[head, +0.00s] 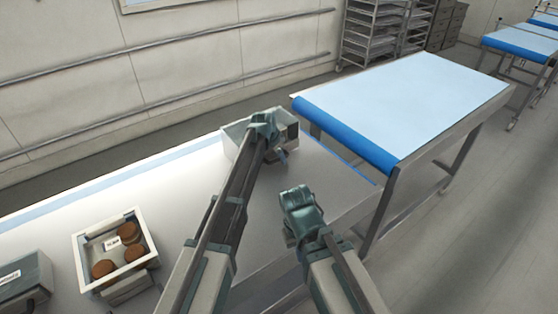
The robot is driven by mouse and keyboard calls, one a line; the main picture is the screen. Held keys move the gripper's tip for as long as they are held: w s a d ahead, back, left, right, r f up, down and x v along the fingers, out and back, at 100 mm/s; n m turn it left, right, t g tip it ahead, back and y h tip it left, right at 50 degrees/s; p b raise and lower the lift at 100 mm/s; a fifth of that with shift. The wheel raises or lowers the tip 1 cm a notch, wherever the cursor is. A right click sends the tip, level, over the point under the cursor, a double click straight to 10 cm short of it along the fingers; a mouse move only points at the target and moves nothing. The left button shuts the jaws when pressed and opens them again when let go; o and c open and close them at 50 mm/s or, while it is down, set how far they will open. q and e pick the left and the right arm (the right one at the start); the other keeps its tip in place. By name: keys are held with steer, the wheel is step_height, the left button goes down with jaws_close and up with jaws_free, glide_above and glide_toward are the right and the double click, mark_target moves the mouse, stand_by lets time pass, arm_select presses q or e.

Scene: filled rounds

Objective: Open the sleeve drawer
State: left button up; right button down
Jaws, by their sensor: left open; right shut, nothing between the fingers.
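My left gripper (267,125) is open at a pale box (236,133) on the far right part of the white table. The gripper and forearm cover much of the box, so I cannot tell if they touch. My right gripper (298,200) is shut and empty, lower and nearer, over the table's right part. A grey box (22,280) with a white label stands at the left edge, partly cut off. No drawer front is clearly readable, so I cannot tell which box has the sleeve drawer.
A pale square tray (84,262) holding several brown rounds and a small label stands at the table's left. The white table (190,172) is clear between it and the far box. A blue-edged conveyor (400,105) adjoins on the right. A wall with rails runs behind.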

arm_select(q)
jaws_close()
stand_by(1.4)
